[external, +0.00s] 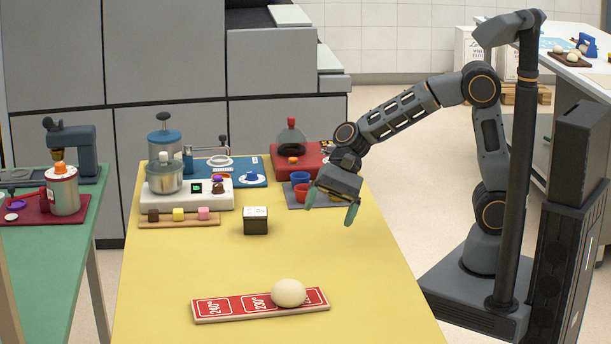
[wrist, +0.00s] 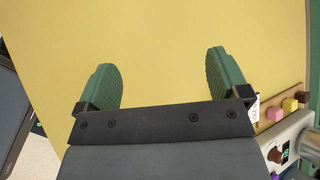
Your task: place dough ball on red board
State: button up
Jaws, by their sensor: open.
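The dough ball (external: 288,293) is pale and round and rests on the red board (external: 225,309), toward its right end. The board is a long red strip with white markings, lying near the front of the yellow table. My gripper (external: 330,207) is open and empty above the table, further back and to the right of the ball. In the wrist view its green fingers (wrist: 160,85) stand wide apart with only yellow tabletop between them. The wrist view shows neither the ball nor the red board.
A wooden strip with coloured cubes (external: 179,218), a white machine (external: 200,196) and a grey mat with cups (external: 299,200) are further back. The table between the black box and the red board is clear.

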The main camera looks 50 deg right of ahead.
jog(key=d+n+t+h, duration=0.1)
jog(key=d, duration=0.4)
jog(key=d+n+t+h, duration=0.1)
jog(key=d, duration=0.4)
jog(key=d+n+h, duration=0.1)
jog(key=d, duration=0.3)
jog(key=shift+w+d+f+n+t+h, duration=0.2)
jog(key=shift+d+n+t+h, duration=0.1)
jog(key=shift+d+n+t, duration=0.1)
jog(key=s+d+n+t+h, duration=0.1)
jog(key=s+d+n+h, duration=0.1)
jog(key=d, duration=0.6)
jog(key=s+d+f+n+t+h, duration=0.1)
jog(key=s+d+n+h, duration=0.1)
jog(key=d, duration=0.6)
jog(key=shift+d+n+h, duration=0.25)
jog(key=shift+n+h, duration=0.05)
jog(key=shift+h, duration=0.5)
